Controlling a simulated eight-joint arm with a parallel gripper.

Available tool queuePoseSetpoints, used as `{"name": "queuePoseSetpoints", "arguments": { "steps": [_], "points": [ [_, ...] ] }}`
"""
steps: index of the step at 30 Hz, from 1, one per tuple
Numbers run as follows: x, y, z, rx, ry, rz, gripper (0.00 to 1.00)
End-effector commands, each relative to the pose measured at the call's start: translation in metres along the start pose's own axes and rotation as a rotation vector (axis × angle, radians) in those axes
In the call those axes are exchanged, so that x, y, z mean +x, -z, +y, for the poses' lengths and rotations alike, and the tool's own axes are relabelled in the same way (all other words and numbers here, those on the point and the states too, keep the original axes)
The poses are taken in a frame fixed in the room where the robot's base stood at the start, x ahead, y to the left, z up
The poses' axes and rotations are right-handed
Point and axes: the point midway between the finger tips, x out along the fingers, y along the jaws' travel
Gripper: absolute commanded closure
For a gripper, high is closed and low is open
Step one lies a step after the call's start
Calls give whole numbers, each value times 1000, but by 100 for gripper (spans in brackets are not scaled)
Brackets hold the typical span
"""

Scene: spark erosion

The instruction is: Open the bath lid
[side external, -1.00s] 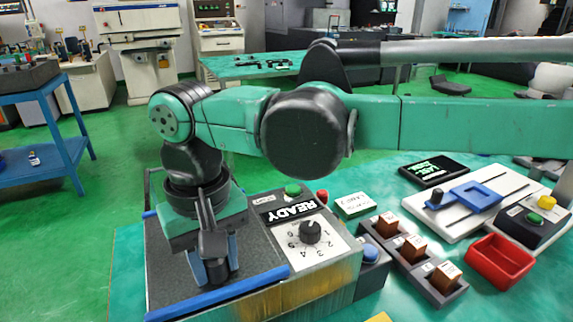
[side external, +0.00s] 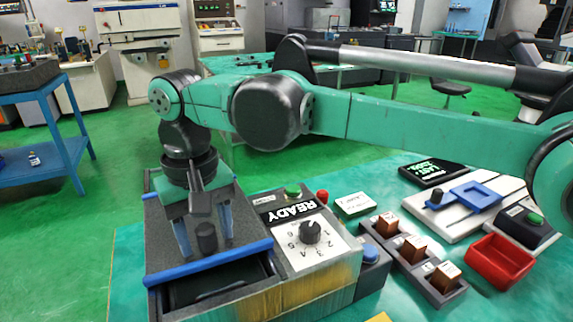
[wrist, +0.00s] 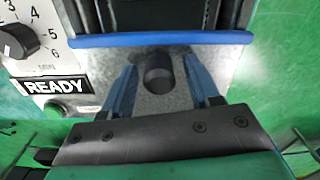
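The bath lid is a dark speckled plate (side external: 163,243) with a blue front edge (side external: 208,264) and a dark round knob (side external: 207,237). It sits back from the front of the machine, and a dark bath opening (side external: 215,282) shows in front of the blue edge. In the wrist view, the knob (wrist: 158,72), blue edge (wrist: 160,39) and part of the opening (wrist: 160,15) show. My gripper (side external: 206,246) is open, pointing down over the lid. Its two blue fingers stand on either side of the knob, with a gap on both sides in the wrist view (wrist: 160,85).
A READY panel with a dial (side external: 311,233) stands right of the bath. A green button (side external: 293,190) is behind it. Further right are a block rack (side external: 413,250), a red tray (side external: 500,262) and a white slide fixture with a blue frame (side external: 476,197).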

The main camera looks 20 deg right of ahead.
Motion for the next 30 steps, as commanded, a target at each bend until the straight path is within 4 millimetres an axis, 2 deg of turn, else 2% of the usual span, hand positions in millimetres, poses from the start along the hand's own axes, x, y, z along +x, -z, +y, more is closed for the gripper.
{"name": "queuePoseSetpoints", "arguments": {
  "steps": [11, 21, 30],
  "points": [
    [-2, 0, 0, 1, -2, -2, 36],
    [-37, 2, -1, 1, -2, -1, 36],
    [-54, 0, 0, 0, -1, -1, 36]
  ]
}}
